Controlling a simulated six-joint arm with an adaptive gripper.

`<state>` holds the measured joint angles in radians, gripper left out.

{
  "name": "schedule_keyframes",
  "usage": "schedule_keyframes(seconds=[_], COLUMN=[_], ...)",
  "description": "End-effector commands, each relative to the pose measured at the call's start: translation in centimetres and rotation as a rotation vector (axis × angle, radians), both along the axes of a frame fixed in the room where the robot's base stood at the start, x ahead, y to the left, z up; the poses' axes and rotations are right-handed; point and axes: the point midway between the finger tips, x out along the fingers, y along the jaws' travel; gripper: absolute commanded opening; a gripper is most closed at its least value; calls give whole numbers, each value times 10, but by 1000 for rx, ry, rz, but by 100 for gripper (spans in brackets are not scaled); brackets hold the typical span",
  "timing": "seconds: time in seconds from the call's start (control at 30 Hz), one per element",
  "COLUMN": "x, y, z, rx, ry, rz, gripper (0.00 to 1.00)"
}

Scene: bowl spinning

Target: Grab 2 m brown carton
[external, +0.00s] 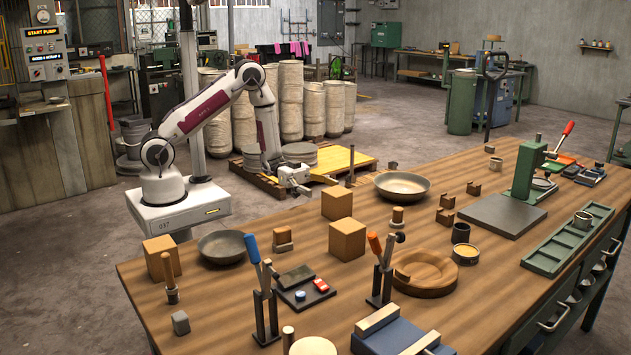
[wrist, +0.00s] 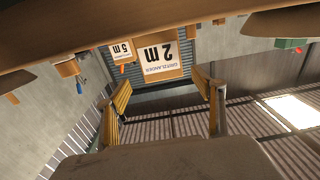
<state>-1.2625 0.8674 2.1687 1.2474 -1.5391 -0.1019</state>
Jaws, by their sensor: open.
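In the wrist view, which is upside down, a brown carton (wrist: 163,52) carries a white label reading "2 m". It shows just beyond my gripper's fingers, roughly between them. A smaller-looking brown carton (wrist: 121,47) with a "5 m" label is beside it to the left. My gripper (wrist: 163,80) is open and empty, its two yellowish fingers wide apart. In the external view my gripper (external: 303,180) is at the table's far edge, left of the brown cartons (external: 337,204) and (external: 347,240). No label shows there, so I cannot tell which is 2 m.
Another brown carton (external: 161,257) stands at the table's left end. A shallow metal bowl (external: 403,187) is right of the cartons, and a darker bowl (external: 222,247) is left. Lever tools (external: 264,300) and small blocks crowd the wooden table (external: 480,310).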

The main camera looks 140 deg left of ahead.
Motion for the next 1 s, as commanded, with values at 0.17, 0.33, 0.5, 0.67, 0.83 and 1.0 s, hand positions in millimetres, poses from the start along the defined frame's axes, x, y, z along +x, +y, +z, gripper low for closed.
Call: schedule_keyframes(seconds=[0.17,0.33,0.5,0.67,0.83,1.0], x=[0,1,9,21,26,26], y=[0,0,0,0,1,1], z=[-1,-1,-1,-1,0,0], rx=[3,3,2,3,3,2], ry=[2,2,3,2,2,2], rz=[2,1,0,-1,1,1], gripper=[68,68,68,68,68,68])
